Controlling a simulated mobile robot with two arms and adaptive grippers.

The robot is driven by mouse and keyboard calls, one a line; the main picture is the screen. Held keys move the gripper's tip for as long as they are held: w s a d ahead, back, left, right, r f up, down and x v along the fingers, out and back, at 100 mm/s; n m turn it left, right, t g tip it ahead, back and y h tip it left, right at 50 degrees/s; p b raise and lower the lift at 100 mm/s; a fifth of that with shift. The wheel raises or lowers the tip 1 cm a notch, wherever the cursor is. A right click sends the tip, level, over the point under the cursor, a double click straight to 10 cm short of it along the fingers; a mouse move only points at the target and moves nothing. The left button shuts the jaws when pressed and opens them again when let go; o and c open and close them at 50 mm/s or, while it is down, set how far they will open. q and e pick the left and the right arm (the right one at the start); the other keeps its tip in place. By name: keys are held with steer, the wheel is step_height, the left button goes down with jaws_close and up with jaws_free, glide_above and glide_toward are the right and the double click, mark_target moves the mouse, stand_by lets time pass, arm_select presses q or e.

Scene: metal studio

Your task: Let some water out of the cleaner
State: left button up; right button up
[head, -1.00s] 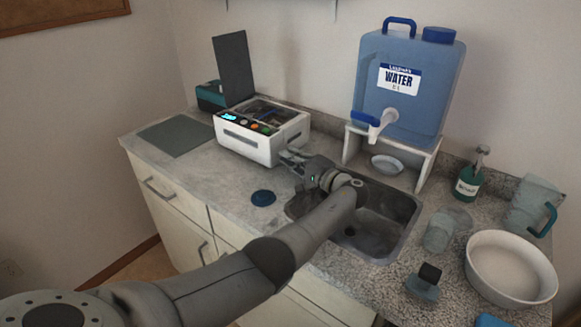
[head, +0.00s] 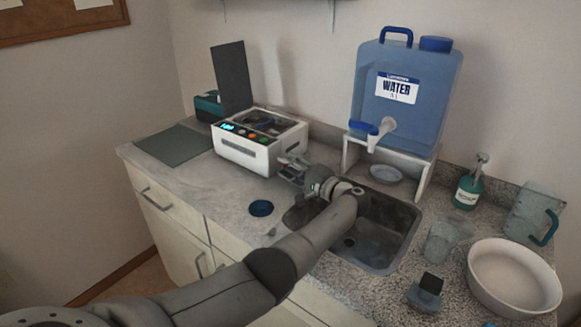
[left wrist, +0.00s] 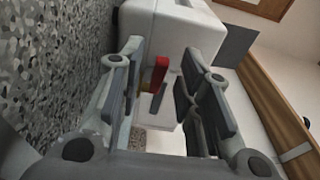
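The cleaner (head: 245,153) is a white box with an open top, a lit blue display and coloured buttons, on the counter left of the sink. In the left wrist view its white body (left wrist: 175,25) shows ahead, with a small red lever (left wrist: 160,75) on its side. My left gripper (head: 287,164) is low by the cleaner's right end. In the left wrist view my left gripper (left wrist: 165,90) is open, and the red lever appears between its fingers with gaps on both sides. Contact cannot be told. My right gripper is not in view.
The sink (head: 375,230) lies under my left forearm. A blue water jug (head: 420,115) stands on a white stand behind it. A white basin (head: 515,275), a soap bottle (head: 468,188) and a pitcher (head: 530,215) stand right. A dark blue disc (head: 261,208) lies in front of the cleaner.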

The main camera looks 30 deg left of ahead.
arm_select(q)
steer(key=v, duration=1.2)
